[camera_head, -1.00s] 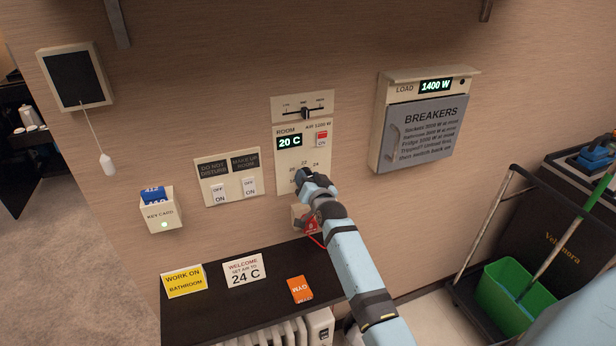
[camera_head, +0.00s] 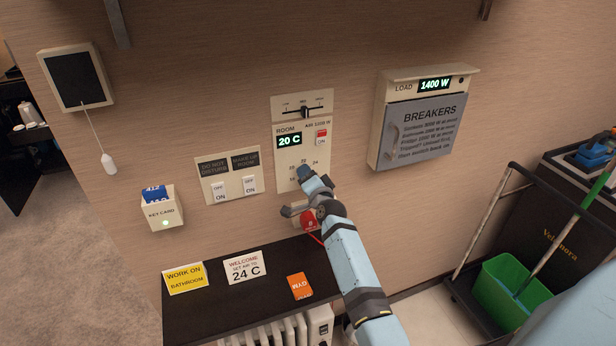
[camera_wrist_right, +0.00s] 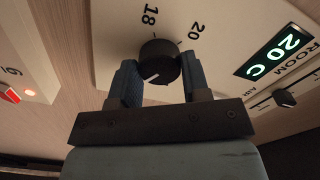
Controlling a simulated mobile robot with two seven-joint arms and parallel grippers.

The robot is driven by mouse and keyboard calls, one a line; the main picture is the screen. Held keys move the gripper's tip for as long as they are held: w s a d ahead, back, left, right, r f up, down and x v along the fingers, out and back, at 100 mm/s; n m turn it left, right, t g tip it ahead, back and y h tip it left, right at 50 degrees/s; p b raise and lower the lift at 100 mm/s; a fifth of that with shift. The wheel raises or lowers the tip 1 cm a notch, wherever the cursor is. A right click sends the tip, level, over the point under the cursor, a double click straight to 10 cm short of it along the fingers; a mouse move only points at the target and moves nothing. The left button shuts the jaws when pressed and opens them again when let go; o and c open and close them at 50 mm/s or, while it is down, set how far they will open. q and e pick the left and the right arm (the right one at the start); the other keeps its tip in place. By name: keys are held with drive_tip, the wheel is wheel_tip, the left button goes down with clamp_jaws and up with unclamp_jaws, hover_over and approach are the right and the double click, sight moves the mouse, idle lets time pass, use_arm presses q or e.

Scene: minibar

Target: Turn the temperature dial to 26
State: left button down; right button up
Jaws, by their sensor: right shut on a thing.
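The temperature dial (camera_wrist_right: 158,62) is a small round black knob on the cream room panel (camera_head: 287,128). Numbers 18 and 20 show beside it in the wrist view; a small white mark is on its face. My right gripper (camera_wrist_right: 157,75) has one finger on each side of the knob and is shut on it. In the head view my right gripper (camera_head: 304,174) covers the dial, and 22 and 24 show near it. The room display (camera_head: 289,140) reads 20 C. My left gripper is not in view.
A slider (camera_head: 305,111) sits above, and a red switch (camera_head: 321,136) is on the panel. Two switches (camera_head: 233,187) and a key card holder (camera_head: 162,212) are left. The breaker box (camera_head: 420,125) is right. A dark shelf (camera_head: 225,312) with cards lies below.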

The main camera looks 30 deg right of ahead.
idle(0.4)
drive_tip(key=o, duration=0.9)
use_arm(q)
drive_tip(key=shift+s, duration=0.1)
